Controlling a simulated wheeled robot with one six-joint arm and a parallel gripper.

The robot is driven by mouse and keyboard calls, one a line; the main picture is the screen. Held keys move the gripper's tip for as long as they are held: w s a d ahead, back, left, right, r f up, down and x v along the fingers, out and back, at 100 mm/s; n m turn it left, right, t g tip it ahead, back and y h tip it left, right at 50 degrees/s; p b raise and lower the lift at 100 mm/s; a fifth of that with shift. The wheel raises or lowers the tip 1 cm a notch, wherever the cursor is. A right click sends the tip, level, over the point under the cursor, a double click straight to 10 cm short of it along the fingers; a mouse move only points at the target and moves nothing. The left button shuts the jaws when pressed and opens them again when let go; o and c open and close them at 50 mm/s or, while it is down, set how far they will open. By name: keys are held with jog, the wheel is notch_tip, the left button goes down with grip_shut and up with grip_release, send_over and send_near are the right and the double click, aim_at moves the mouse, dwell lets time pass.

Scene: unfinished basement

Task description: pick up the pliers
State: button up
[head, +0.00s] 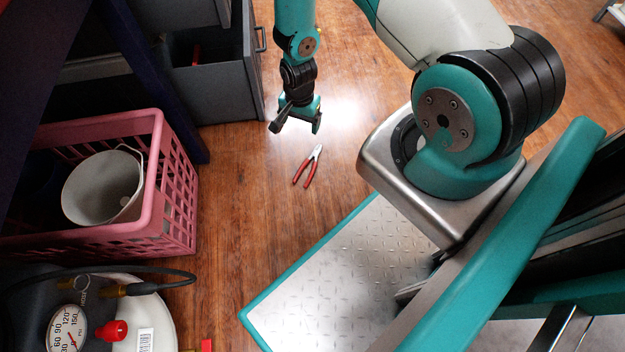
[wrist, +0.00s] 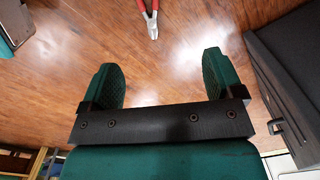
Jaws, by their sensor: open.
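The pliers (head: 308,167) lie flat on the wooden floor, with red handles toward the bottom of the head view and a metal nose toward the top. In the wrist view the pliers (wrist: 151,22) show at the top edge, nose pointing down, with the handle ends cut off by the frame. My gripper (head: 297,124) hangs above the floor, a little up and left of the pliers in the head view. In the wrist view my gripper (wrist: 160,84) has its two green pads wide apart with only floor between them. It does not touch the pliers.
A pink crate (head: 180,200) with a white bucket (head: 103,188) inside stands at the left. A grey drawer cabinet (head: 215,88) stands behind it. A pressure gauge (head: 68,328) is at the lower left. The floor around the pliers is clear.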

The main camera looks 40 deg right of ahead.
jog(key=b, duration=0.8)
send_over(309, 168)
jog(key=w, duration=0.1)
jog(key=shift+m, duration=0.4)
notch_tip(309, 168, down, 17)
jog(key=shift+r, duration=0.2)
jog(key=f+b, duration=0.3)
jog(key=s+f+b, duration=0.1)
jog(key=f, duration=0.1)
jog(key=shift+f, duration=0.2)
jog(key=shift+r, duration=0.1)
jog(key=shift+w, duration=0.1)
jog(key=c, duration=1.1)
